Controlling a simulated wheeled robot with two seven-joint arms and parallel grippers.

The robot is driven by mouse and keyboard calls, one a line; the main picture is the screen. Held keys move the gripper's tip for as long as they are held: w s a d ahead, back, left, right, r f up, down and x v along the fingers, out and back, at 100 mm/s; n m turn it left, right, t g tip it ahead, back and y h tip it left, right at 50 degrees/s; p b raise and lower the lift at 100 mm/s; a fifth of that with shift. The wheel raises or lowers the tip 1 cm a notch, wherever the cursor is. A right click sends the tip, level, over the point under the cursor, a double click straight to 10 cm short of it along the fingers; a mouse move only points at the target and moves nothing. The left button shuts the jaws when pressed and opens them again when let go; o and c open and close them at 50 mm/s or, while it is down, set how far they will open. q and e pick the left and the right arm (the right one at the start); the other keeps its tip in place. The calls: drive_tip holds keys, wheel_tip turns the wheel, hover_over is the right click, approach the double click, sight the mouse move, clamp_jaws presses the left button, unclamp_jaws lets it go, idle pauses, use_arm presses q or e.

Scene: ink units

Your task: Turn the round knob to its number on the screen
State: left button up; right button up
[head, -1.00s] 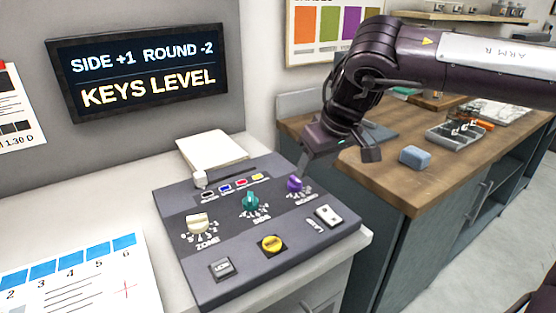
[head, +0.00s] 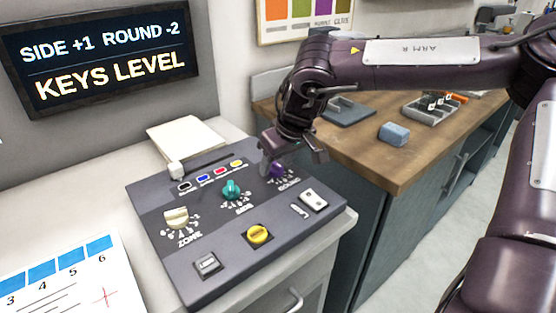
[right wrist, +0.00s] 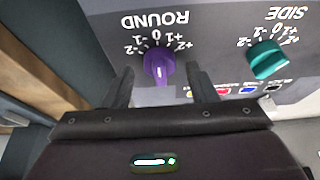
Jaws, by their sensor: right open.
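The screen (head: 105,60) reads "SIDE +1 ROUND -2" and "KEYS LEVEL". The purple round knob (head: 277,171) stands at the far right of the dark console (head: 215,265), and it also shows in the right wrist view (right wrist: 157,66). Its scale runs from -2 to +2; a pale line shows on the knob, but I cannot tell which number it points to. My right gripper (head: 292,162) is open at the knob, with its fingers (right wrist: 161,88) on either side and clear gaps to it. In the head view it partly hides the knob. My left gripper is not in view.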

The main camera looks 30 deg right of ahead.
drive_tip(key=shift+c, duration=0.3)
drive_tip(key=c, duration=0.9)
